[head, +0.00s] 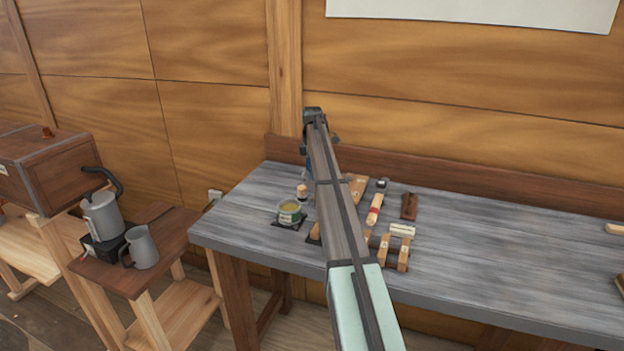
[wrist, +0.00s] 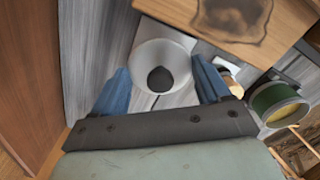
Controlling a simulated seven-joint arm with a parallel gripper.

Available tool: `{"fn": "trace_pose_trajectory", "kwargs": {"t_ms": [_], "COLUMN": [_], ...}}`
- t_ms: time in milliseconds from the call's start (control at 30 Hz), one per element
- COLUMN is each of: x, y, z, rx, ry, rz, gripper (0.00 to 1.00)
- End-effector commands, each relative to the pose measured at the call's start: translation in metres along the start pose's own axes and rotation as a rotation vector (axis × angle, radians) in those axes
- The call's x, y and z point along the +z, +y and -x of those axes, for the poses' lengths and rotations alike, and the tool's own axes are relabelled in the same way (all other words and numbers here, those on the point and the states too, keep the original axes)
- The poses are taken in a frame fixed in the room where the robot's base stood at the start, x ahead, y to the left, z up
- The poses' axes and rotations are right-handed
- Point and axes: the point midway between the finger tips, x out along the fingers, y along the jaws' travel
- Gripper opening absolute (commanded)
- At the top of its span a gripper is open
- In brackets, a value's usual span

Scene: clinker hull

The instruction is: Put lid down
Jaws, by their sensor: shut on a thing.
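The lid (wrist: 147,58), a pale round disc with a dark knob, sits between the two blue fingers of my gripper (wrist: 161,72) in the wrist view. The fingers are spread wide and shut on it at its sides. Grey tabletop shows behind it; I cannot tell how high above the table it is. In the head view my arm hides the lid and most of the gripper, over the left back part of the workbench (head: 500,245). An open green tin (wrist: 264,98) with yellowish contents is right of the gripper; in the head view it stands near the bench's left end (head: 290,213).
A wooden board with a dark stain (wrist: 235,14) lies close beyond the lid. Several small items, including a red-and-cream handled tool (head: 375,209) and a brown block (head: 409,206), crowd the bench near my arm. The bench's right half is mostly clear. A back rail (head: 480,198) edges it.

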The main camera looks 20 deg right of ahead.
Motion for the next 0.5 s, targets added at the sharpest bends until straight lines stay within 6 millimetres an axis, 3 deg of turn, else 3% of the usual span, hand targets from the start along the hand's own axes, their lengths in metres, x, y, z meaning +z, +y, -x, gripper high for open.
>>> {"fn": "trace_pose_trajectory", "kwargs": {"t_ms": [333, 500], "x": [0.000, 0.000], "y": [-0.001, 0.000], "z": [-0.035, -0.039], "rx": [-0.001, 0.000], "ry": [0.000, 0.000], "rz": [0.000, 0.000], "gripper": [0.47, 0.47]}}
